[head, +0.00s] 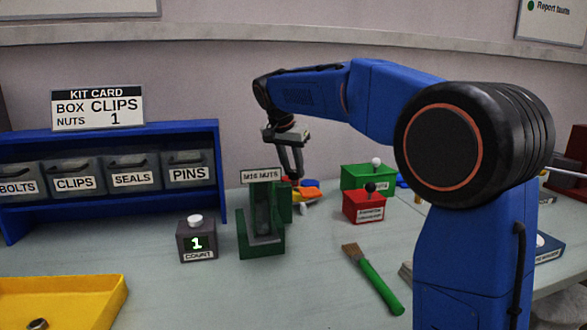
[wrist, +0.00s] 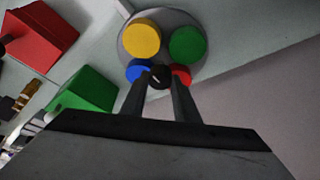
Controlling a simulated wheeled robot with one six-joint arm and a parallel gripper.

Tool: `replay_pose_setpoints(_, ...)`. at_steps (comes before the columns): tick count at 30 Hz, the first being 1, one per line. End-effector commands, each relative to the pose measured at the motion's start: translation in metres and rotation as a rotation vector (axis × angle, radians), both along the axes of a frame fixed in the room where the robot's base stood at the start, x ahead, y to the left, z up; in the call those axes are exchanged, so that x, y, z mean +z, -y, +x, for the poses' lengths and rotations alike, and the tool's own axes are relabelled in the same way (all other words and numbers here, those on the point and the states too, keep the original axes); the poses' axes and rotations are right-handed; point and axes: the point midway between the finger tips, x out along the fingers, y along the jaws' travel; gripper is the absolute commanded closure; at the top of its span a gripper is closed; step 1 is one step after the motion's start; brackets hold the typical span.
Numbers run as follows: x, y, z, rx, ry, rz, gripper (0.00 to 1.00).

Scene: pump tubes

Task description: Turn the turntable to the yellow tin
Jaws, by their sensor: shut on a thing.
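The turntable (wrist: 162,33) is a grey round disc at the top of the wrist view. It bears a yellow tin (wrist: 141,39), a green tin (wrist: 188,44), a blue tin (wrist: 138,71) and a red tin (wrist: 181,76). My gripper (wrist: 159,79) is shut on a small black knob (wrist: 158,77) between the blue and red tins, at the disc's near side. The fingers partly cover the blue and red tins. In the head view my gripper (head: 298,178) points down behind the green nut dispenser, which hides much of that spot.
The green M16 nuts dispenser (head: 260,244) stands in front of my gripper in the head view. A green box (head: 355,178) and a red box (head: 362,208) stand to its right. A counter (head: 197,243), a green-handled brush (head: 378,285) and a yellow tray (head: 95,303) are nearer.

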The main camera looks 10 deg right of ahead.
Motion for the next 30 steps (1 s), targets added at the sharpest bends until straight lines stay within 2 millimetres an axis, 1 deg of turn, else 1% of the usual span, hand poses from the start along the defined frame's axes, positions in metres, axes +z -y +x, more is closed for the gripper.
replay_pose_setpoints(11, 0.001, 0.0, 0.0, -0.028, 0.002, -0.001, 1.0)
replay_pose_setpoints(12, 0.001, 0.0, 0.0, -0.028, 0.002, -0.001, 0.7)
replay_pose_setpoints(14, 0.001, 0.0, 0.0, -0.027, 0.002, -0.001, 0.56)
replay_pose_setpoints(15, 0.001, 0.0, 0.0, -0.027, 0.002, -0.001, 0.53)
replay_pose_setpoints(25, 0.003, -0.001, 0.0, -0.027, 0.002, 0.0, 0.53)
replay_pose_setpoints(28, 0.011, -0.003, -0.002, -0.026, 0.002, -0.001, 0.53)
replay_pose_setpoints(30, 0.019, -0.006, -0.005, -0.025, 0.003, 0.0, 0.53)
